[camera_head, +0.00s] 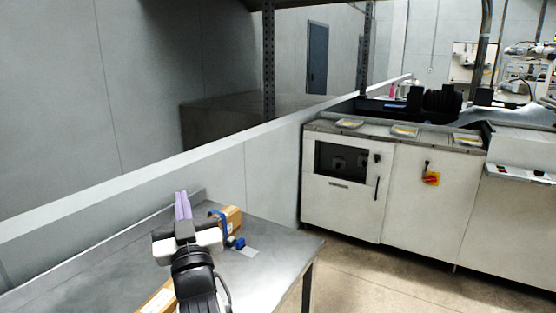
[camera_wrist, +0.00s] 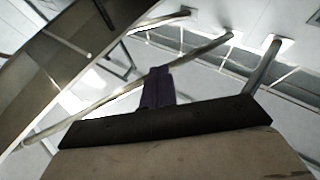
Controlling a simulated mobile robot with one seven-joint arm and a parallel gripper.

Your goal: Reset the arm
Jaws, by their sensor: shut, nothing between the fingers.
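My gripper (camera_head: 182,196) is at the lower left in the head view, above the metal table. Its two purple fingers are together with nothing between them, pointing up and away from the camera. In the wrist view my gripper (camera_wrist: 158,72) shows the same purple fingers closed, pointing up toward the ceiling beams and lights. No object is seen touching the fingers. My arm hides part of the table behind it.
The metal table (camera_head: 275,262) holds a cardboard box (camera_head: 232,217), a small blue object (camera_head: 238,243) and another cardboard piece (camera_head: 158,299) close to my arm. A grey wall runs behind. A white machine cabinet (camera_head: 410,205) with trays on top stands right, across open floor.

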